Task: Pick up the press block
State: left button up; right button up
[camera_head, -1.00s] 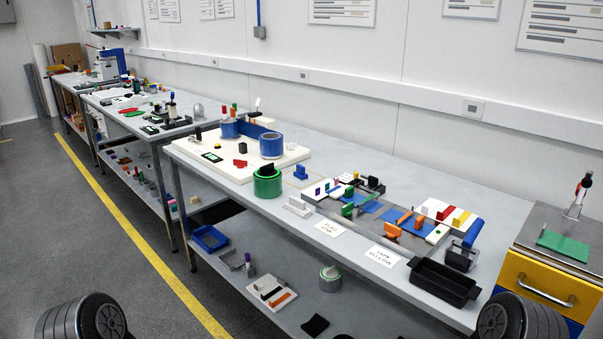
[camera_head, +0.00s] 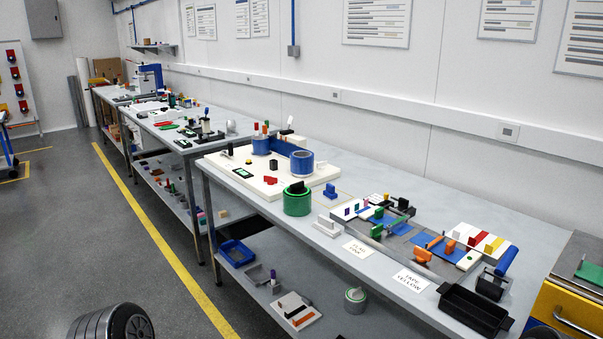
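I cannot tell for sure which piece is the press block. Several small blocks stand on the near bench (camera_head: 365,205). A whitish stepped block (camera_head: 328,227) sits near the front edge, and a small blue block (camera_head: 330,190) stands behind it. An orange block (camera_head: 422,255) lies on the grey fixture area to the right. Neither gripper is in view. A dark rounded part of my own body shows at the bottom left.
A green tape roll (camera_head: 297,201) stands at the front edge of a white board (camera_head: 222,166). A blue tape roll (camera_head: 302,163) is on that board. A black tray (camera_head: 474,308) is at the bench's near end. Grey floor (camera_head: 100,240) lies open at left.

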aim_at(329, 193)
jog(key=i+j, duration=0.45)
jog(key=i, duration=0.15)
jog(key=i+j, duration=0.45)
jog(key=i, duration=0.2)
jog(key=i+j, duration=0.45)
jog(key=i, duration=0.15)
jog(key=i+j, duration=0.45)
jog(key=i, duration=0.2)
jog(key=k+j+z, duration=0.25)
jog(key=k+j, duration=0.3)
